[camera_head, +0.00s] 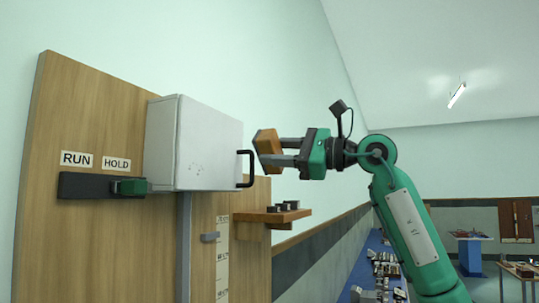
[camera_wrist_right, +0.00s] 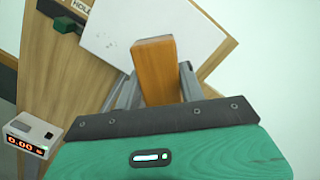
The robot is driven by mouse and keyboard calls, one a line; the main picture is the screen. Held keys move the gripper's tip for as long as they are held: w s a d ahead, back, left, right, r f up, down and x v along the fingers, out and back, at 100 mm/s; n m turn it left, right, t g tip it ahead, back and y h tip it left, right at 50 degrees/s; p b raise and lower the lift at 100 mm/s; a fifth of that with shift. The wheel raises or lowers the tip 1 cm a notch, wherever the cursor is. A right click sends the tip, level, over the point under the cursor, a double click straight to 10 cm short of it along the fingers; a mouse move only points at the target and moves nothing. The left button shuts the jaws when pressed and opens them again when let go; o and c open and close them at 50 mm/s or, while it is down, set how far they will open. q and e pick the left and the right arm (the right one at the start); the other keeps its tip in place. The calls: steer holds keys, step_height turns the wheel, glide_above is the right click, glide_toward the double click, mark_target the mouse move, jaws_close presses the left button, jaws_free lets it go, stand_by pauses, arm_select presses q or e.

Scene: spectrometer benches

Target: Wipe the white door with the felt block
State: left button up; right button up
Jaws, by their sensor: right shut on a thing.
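The felt block (camera_head: 266,146) is an orange-brown block between the fingers of my right gripper (camera_head: 282,151). The gripper is shut on it. In the right wrist view the block (camera_wrist_right: 157,75) points away from the palm, with the white door (camera_wrist_right: 120,28) behind it. In the head view the white door (camera_head: 209,145) is the front of a white box on a wooden panel and carries small dark specks. A black handle (camera_head: 246,169) is at its right edge. The block is right of the door, near the handle, apparently apart from it. My left gripper is not in view.
The wooden panel (camera_head: 85,130) has RUN and HOLD labels above a dark slider with a green knob (camera_head: 130,187). A small wooden shelf (camera_head: 272,215) with dark items juts out below the block. A readout box (camera_wrist_right: 30,133) shows in the wrist view.

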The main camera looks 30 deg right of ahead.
steer(key=shift+w+a, duration=0.1)
steer(key=shift+w, duration=0.05)
steer(key=shift+f, duration=0.15)
steer(key=s+a+f+m+b, duration=0.3)
steer(key=a+m+b, duration=0.2)
steer(key=b, duration=0.5)
steer(key=m+t+h+b, duration=0.1)
steer(key=m+b, duration=0.4)
steer(key=b, duration=0.3)
glide_toward(188, 169)
steer(key=shift+p+x, duration=0.8)
steer(key=shift+x, duration=1.45)
steer(key=shift+s, duration=0.1)
steer(key=shift+p+x, duration=0.35)
steer(key=shift+x, duration=0.65)
steer(key=shift+f, duration=0.1)
